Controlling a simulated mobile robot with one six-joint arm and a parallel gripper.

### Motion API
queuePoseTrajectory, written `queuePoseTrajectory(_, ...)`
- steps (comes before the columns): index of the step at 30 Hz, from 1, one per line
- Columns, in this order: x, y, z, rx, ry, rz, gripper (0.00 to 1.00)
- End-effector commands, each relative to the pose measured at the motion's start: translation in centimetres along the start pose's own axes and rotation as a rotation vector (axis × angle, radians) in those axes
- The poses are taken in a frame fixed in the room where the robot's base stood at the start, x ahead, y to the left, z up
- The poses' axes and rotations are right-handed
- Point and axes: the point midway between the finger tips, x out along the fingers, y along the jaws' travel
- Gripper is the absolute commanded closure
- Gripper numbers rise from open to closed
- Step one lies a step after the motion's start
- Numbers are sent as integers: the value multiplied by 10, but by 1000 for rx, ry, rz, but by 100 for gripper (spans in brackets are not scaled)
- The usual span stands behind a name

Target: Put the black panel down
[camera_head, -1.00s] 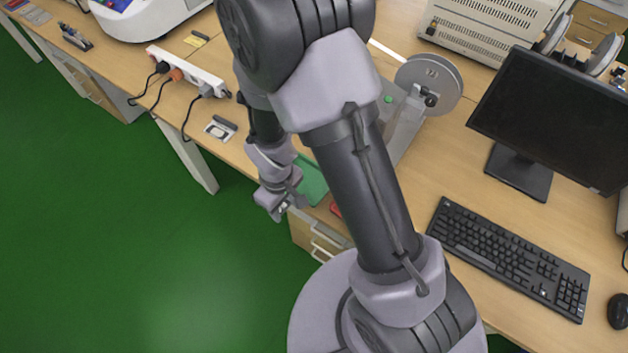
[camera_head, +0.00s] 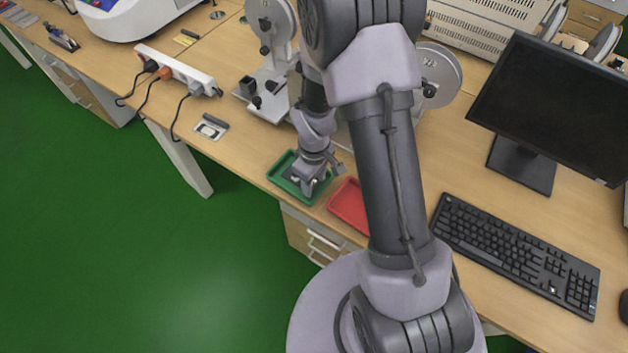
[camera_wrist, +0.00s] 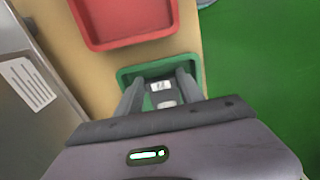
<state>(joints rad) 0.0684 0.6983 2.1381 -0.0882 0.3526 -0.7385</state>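My gripper (camera_head: 312,180) is low over the green tray (camera_head: 280,171) near the table's front edge. In the wrist view my two fingers (camera_wrist: 160,79) reach over the green tray (camera_wrist: 124,75). Between them is a small dark piece with pale patches, which looks like the black panel (camera_wrist: 163,94). My fingers appear shut on it, though the contact is partly hidden. I cannot tell whether it touches the tray floor.
A red tray (camera_head: 349,207) lies right beside the green one, also in the wrist view (camera_wrist: 125,22). Metal apparatus (camera_head: 268,92) stands behind. A power strip (camera_head: 178,68) is at left, a monitor (camera_head: 560,105) and keyboard (camera_head: 515,255) at right.

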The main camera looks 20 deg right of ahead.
Motion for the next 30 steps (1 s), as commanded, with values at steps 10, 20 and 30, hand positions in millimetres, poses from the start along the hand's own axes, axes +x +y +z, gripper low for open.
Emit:
queuePoseTrajectory(10,0,0,0,0,0,0,34)
queuePoseTrajectory(20,-64,0,-1,1,3,2,34)
queuePoseTrajectory(30,-127,0,-1,9,6,3,34)
